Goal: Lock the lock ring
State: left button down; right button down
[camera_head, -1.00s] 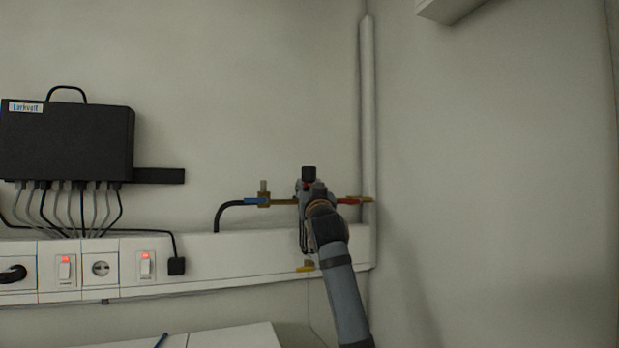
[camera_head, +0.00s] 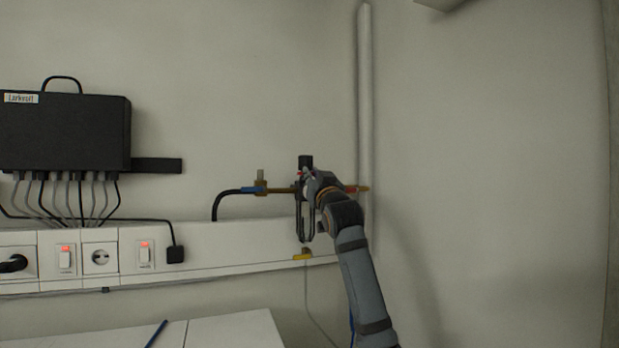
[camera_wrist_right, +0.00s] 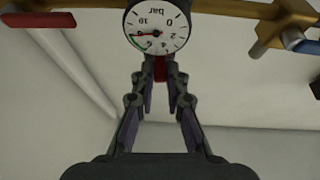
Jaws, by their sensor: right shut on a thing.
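A pressure regulator with a black knob (camera_head: 305,161) sits on a brass pipe (camera_head: 282,190) in front of the wall. A small red part, seemingly the lock ring (camera_head: 299,173), shows just under the knob. My right gripper (camera_head: 312,181) is at the regulator's upper right side, its arm coming from below right. In the right wrist view a round gauge (camera_wrist_right: 158,25) appears upside down, and the red lock ring (camera_wrist_right: 160,70) is between the tips of my right gripper (camera_wrist_right: 160,84), which is shut on it. Most of the ring is hidden. My left gripper is not in view.
A blue-handled valve (camera_head: 254,188) is left of the regulator and a red handle (camera_head: 357,189) right of it. A yellow tap (camera_head: 303,256) is below. A white trunking (camera_head: 210,245) with switches runs along the wall. A vertical pipe (camera_head: 365,100) stands behind.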

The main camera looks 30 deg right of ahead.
jog(key=shift+s+d+n+y, duration=0.1)
jog(key=shift+d+n+y, duration=0.25)
jog(key=shift+y, duration=0.45)
jog(key=shift+a, duration=0.1)
jog(key=c, duration=1.4)
grip_release()
jog(key=shift+o, duration=0.2)
jog(key=v, duration=0.7)
jog(key=shift+s+f, duration=0.15)
jog(key=shift+s, duration=0.15)
jog(key=shift+w, duration=0.2)
jog(key=shift+s, duration=0.1)
